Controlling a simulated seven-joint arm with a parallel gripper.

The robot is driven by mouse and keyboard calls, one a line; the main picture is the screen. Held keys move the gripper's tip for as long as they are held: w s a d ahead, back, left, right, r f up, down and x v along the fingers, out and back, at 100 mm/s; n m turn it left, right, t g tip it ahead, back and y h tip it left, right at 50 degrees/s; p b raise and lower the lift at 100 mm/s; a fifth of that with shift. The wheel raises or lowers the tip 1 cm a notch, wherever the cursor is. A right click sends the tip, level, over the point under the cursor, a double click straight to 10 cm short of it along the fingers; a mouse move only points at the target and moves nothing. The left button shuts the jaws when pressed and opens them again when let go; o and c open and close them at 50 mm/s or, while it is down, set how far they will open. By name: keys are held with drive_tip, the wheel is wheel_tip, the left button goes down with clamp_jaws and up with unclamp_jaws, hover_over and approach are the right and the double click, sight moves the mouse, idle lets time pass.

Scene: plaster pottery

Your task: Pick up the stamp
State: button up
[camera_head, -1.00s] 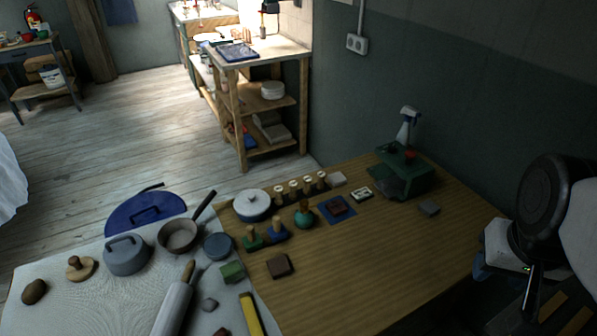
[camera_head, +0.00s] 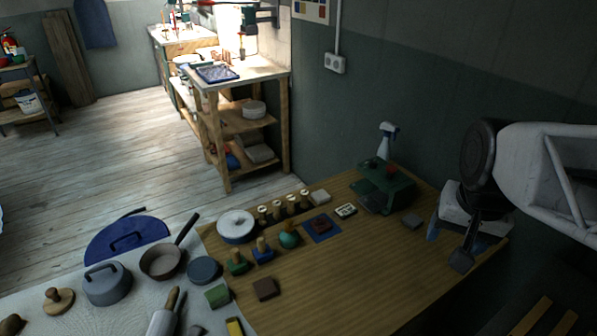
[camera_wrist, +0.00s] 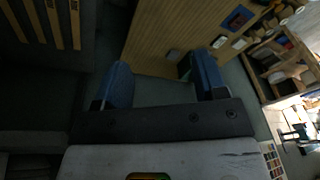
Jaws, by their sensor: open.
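Two stamp-like pieces with upright wooden handles stand on the wooden table, one with a green base (camera_head: 237,266) and one with a blue base (camera_head: 263,255). I cannot tell which one the task means. My gripper (camera_head: 448,250) is at the table's right edge, well to the right of both pieces. In the wrist view its two blue fingers are spread apart with nothing between them (camera_wrist: 160,72). The stamp-like pieces cannot be made out in the wrist view.
A round teal piece (camera_head: 289,238) stands right beside the blue-based piece. A row of small knobbed pieces (camera_head: 284,208) and a white-lidded pot (camera_head: 236,227) are behind. A brown block (camera_head: 265,289) lies in front. The wooden table's right-hand middle (camera_head: 350,270) is clear.

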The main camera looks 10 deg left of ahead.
drive_tip(key=w+a+f+m, duration=0.25)
drive_tip(key=w+a, duration=0.75)
drive_tip(key=w, duration=0.5)
drive_tip(key=m+g+y, duration=0.1)
drive_tip(key=m+g, duration=0.2)
drive_tip(key=m, duration=0.6)
hover_over(262, 208)
drive_tip(key=f, duration=2.7)
drive_tip(key=shift+d, duration=0.4)
drive_tip(key=shift+w+a+f, duration=0.1)
drive_tip(key=shift+a+f, duration=0.05)
drive_tip(key=shift+a, duration=0.05)
drive_tip(key=shift+a+f, duration=0.1)
drive_tip(key=shift+f, duration=1.2)
drive_tip(key=shift+f, duration=0.15)
